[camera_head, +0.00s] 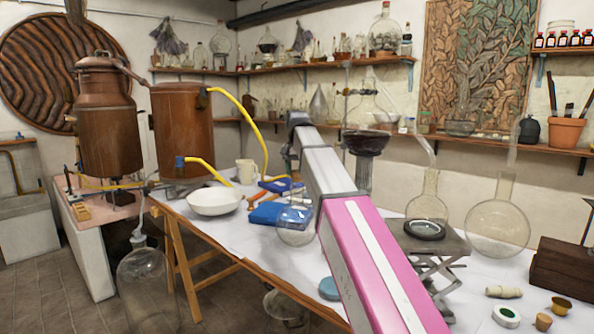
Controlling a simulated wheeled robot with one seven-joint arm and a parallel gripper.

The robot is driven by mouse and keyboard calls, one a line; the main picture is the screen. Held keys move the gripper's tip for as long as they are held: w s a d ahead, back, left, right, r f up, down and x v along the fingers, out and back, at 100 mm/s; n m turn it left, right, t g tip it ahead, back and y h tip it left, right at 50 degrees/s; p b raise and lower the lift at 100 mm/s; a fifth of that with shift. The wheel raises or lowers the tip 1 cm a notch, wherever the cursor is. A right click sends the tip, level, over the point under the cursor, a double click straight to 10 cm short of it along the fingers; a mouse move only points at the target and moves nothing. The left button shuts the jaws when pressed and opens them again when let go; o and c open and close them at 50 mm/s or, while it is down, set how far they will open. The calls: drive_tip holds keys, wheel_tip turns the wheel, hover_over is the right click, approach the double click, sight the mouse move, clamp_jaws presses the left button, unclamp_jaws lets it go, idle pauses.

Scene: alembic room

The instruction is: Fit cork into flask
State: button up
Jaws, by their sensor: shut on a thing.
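My gripper (290,158) shows only in small part, at the far end of my grey and pink arm. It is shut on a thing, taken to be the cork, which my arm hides. A clear round glass flask (294,228) stands on the white table below the gripper. My arm covers part of its right side, and I cannot make out its mouth. Whether the held thing touches the flask cannot be seen.
Blue objects (265,213) and a white bowl (215,201) lie left of the flask. At right are a flask on a jack (427,193), a large round flask (497,222) and small stoppers (503,292). A blue disc (329,288) lies near the front edge.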

sight(296, 171)
drive_tip(key=shift+f, duration=1.2)
idle(3.7)
drive_tip(key=o, duration=1.3)
drive_tip(key=shift+r, duration=0.15)
drive_tip(key=shift+r, duration=3.35)
drive_tip(key=shift+a, duration=0.1)
